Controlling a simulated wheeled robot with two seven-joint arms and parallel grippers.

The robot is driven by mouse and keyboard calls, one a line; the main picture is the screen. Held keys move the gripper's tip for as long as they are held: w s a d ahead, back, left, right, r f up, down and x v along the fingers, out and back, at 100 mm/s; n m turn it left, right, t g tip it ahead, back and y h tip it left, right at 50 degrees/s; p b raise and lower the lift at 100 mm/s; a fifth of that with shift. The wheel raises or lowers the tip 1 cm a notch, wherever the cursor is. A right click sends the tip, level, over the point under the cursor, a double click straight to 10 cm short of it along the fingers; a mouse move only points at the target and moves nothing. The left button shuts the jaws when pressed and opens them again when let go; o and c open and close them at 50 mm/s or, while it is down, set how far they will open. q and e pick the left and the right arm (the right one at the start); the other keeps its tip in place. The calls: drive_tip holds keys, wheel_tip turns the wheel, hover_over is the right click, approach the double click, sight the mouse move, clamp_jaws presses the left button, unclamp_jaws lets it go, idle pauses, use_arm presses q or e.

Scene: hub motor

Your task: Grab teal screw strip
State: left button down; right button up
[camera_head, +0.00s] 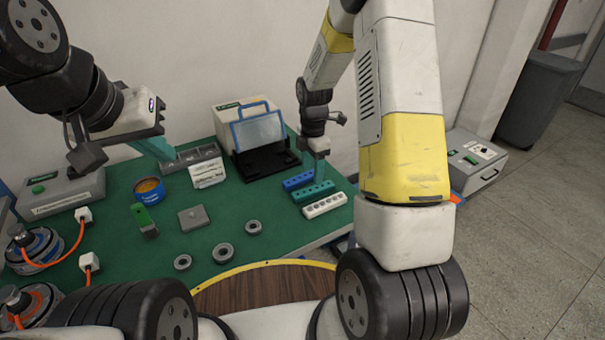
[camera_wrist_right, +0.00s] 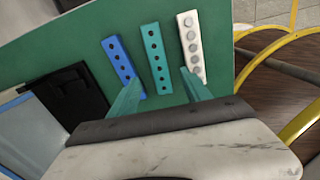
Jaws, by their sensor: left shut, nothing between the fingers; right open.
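The teal screw strip (camera_head: 311,192) lies on the green table between a blue strip (camera_head: 299,180) and a white strip (camera_head: 325,205). In the right wrist view the teal strip (camera_wrist_right: 157,62) shows whole, with a row of dark holes. My right gripper (camera_head: 320,173) is above the strips, pointing down. In the wrist view its two teal fingers (camera_wrist_right: 158,88) are apart, one towards the blue strip and one towards the white strip, with the teal strip between them in the picture. My left gripper (camera_head: 165,152) is shut and empty over the left part of the table.
A black stand with a blue-framed panel (camera_head: 258,132) stands left of the strips. A grey compartment tray (camera_head: 190,157), a blue tin (camera_head: 150,190), a green-and-black item (camera_head: 144,220) and several metal rings (camera_head: 222,252) are further left. The table's right edge is close to the strips.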

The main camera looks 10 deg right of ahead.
sight(312, 189)
wheel_tip(312, 189, down, 6)
drive_tip(key=shift+w+d+f, duration=0.15)
drive_tip(key=shift+f, duration=0.1)
clamp_jaws()
idle(0.3)
